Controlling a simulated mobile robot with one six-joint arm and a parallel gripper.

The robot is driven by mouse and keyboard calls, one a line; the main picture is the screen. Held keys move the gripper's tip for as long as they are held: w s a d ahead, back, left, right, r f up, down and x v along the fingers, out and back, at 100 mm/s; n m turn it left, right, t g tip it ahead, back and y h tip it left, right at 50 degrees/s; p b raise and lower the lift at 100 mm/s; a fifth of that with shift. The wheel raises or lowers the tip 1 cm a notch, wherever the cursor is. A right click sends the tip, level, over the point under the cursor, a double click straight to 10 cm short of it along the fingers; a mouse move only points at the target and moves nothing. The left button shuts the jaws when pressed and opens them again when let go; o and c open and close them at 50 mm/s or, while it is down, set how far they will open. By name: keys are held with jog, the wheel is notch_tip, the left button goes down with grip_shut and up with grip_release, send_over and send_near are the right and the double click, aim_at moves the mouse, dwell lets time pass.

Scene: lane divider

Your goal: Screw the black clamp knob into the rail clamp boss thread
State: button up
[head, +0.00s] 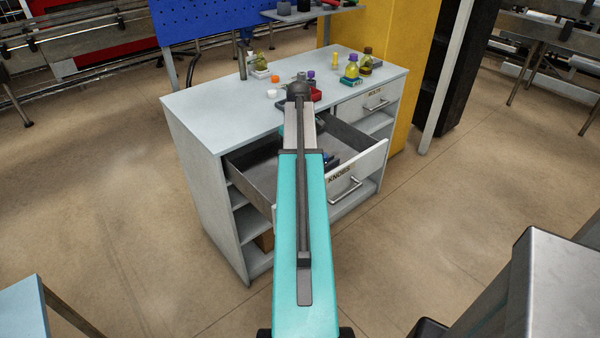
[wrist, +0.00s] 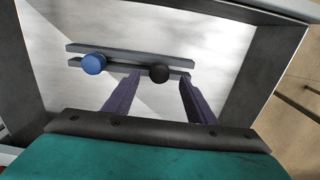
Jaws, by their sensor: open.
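The black clamp knob (wrist: 159,73) shows in the wrist view as a round dark head at a grey two-bar rack (wrist: 130,52) inside the open drawer. My gripper (wrist: 159,80) is open, with one purple-grey finger on each side of the knob in the picture. I cannot tell whether the fingertips reach down around it, and no grip shows. A blue knob (wrist: 94,64) sits at the same rack to the left. In the head view my arm hides the gripper and black knob. I cannot make out the rail clamp boss or its thread.
The drawer labelled KNOBS (head: 360,174) stands open from the grey workbench (head: 215,98). Its walls (wrist: 284,65) surround the rack. Small bottles (head: 352,67), caps (head: 272,93) and a red item (head: 315,94) stand on the bench. The bench top's left part is clear.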

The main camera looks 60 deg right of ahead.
jog(key=shift+d+f+p, duration=0.1)
jog(key=shift+f+p, duration=0.75)
jog(key=shift+f, duration=1.55)
jog(key=c, duration=1.1)
jog(key=shift+c, duration=0.2)
jog(key=shift+r, duration=0.1)
jog(key=shift+r+b, duration=1.2)
jog(key=shift+r, duration=3.75)
